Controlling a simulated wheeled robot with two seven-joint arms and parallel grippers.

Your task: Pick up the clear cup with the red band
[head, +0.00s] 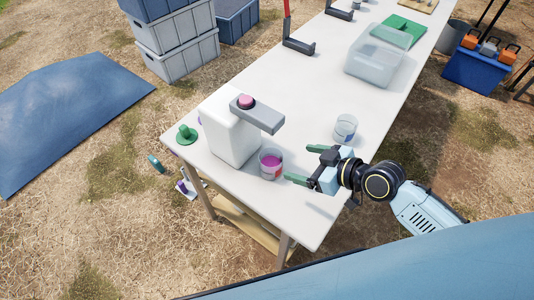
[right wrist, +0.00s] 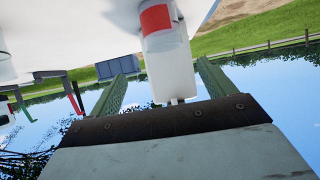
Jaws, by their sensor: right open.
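The clear cup with the red band (head: 270,165) stands upright on the white table (head: 305,100), beside the white jug (head: 231,125) and near the end of the jug's grey arm. It holds purple liquid. My right gripper (head: 299,164) is open and empty, just to the right of the cup, its green fingers pointing toward it. In the right wrist view, which is upside down, the red band (right wrist: 156,18) shows ahead between the spread fingers (right wrist: 165,82), with the jug behind. The fingers look short of the cup. My left gripper is not in view.
A second clear cup (head: 345,127) stands behind my right gripper. A clear plastic bin (head: 375,62) and a green board (head: 399,32) lie farther back. A green object (head: 186,134) sits at the table's left edge. The table's middle is clear.

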